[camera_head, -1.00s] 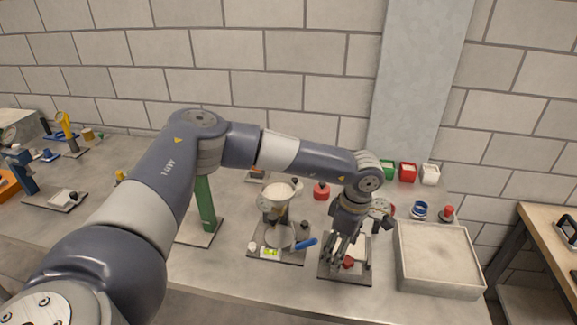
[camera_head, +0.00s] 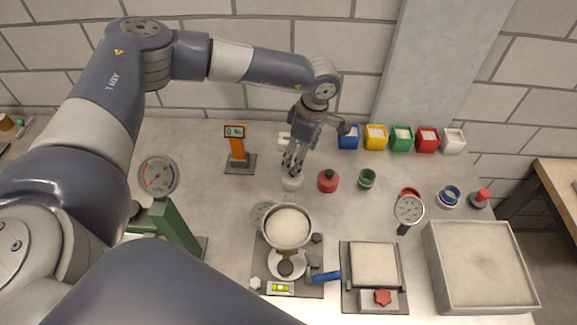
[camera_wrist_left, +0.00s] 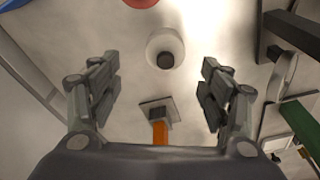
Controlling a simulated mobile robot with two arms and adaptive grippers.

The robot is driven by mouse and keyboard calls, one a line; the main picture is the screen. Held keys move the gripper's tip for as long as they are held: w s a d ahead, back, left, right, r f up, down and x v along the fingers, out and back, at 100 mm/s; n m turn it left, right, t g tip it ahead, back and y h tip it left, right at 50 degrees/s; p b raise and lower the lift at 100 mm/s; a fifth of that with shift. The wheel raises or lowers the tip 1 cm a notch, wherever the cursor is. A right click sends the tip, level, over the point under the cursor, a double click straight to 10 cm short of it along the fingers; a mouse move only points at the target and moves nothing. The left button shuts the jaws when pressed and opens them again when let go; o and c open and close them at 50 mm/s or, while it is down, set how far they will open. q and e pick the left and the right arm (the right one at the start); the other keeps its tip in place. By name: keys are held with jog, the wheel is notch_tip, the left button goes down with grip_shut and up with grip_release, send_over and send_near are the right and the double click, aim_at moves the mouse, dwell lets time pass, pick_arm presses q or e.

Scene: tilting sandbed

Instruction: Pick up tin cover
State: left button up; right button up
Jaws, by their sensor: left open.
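My left gripper (camera_head: 292,163) hangs fingers down over the table and is open and empty. Directly beneath it in the head view stands a small round white tin (camera_head: 291,183), partly hidden by the fingers. In the left wrist view the white tin's round top with a dark knob (camera_wrist_left: 165,59) lies ahead of the open fingers (camera_wrist_left: 160,97), apart from them. A red tin with a dark knob (camera_head: 328,181) stands just right of it. I cannot tell which lidded top is the tin cover. My right gripper is not in view.
A green cup (camera_head: 367,179) is to the right. Several coloured bins (camera_head: 401,139) line the wall.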

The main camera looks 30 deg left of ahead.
aim_at(293, 177)
pick_arm(q)
jog(key=f, duration=0.1)
jog(key=f+p, duration=0.1)
jog(key=f, duration=0.1)
jog(key=shift+s+f, duration=0.15)
jog(key=shift+s, duration=0.2)
jog(key=shift+f, duration=0.3)
jog(key=shift+a+f+p, duration=0.15)
jog(key=shift+f+p, duration=0.1)
jog(key=shift+p, duration=0.1)
jog(key=f+p, duration=0.1)
jog(key=f, duration=0.1)
jog(key=a+f+p, duration=0.1)
jog(key=f, duration=0.1)
jog(key=shift+s+p, duration=0.15)
jog(key=shift+p, duration=0.15)
jog(key=shift+f, duration=0.4)
jog(key=c, duration=1)
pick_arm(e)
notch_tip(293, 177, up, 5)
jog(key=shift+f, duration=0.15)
